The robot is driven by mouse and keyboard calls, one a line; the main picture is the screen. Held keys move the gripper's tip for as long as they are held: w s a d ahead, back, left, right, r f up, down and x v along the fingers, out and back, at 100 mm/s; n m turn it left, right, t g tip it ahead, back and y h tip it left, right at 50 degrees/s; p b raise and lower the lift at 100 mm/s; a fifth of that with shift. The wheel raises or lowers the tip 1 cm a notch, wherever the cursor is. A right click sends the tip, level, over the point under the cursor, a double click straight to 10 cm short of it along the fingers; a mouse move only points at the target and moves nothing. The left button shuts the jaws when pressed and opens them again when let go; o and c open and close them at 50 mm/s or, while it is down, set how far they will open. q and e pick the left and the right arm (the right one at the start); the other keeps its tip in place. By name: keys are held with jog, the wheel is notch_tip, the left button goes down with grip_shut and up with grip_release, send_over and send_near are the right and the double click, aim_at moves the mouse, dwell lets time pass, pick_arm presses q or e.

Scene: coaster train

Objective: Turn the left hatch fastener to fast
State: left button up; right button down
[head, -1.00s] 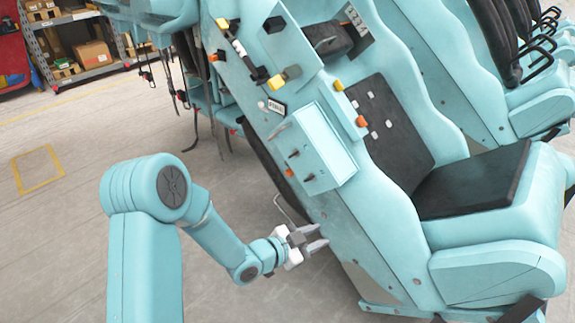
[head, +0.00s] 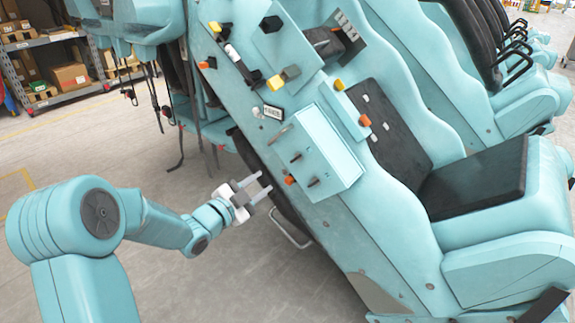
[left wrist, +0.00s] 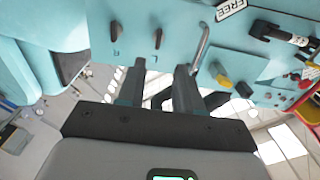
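The hatch (head: 335,160) is a pale blue raised panel on the coaster car's side. It carries two small dark fasteners. The left fastener in the head view (head: 296,157) is nearer the metal handle (head: 280,136); the other fastener (head: 313,181) is lower right. In the left wrist view the handle (left wrist: 203,43) is at right, with the nearer fastener (left wrist: 158,38) and the farther one (left wrist: 115,32) to its left. My left gripper (head: 257,183) is open and empty, below-left of the hatch and apart from it. Its fingers (left wrist: 160,68) point toward the fasteners. My right gripper is out of view.
An orange knob (head: 290,180) sits by the hatch's lower-left edge. A plate reading FREE (left wrist: 232,8) and a yellow knob (head: 292,72) are farther up the panel. A seat (head: 470,185) is at right. Floor below my left gripper is clear.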

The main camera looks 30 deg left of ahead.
aim_at(292, 161)
pick_arm(q)
jog(key=w, duration=0.8)
jog(key=w+d+p, duration=0.1)
jog(key=w, duration=0.3)
jog(key=shift+w, duration=0.1)
grip_shut()
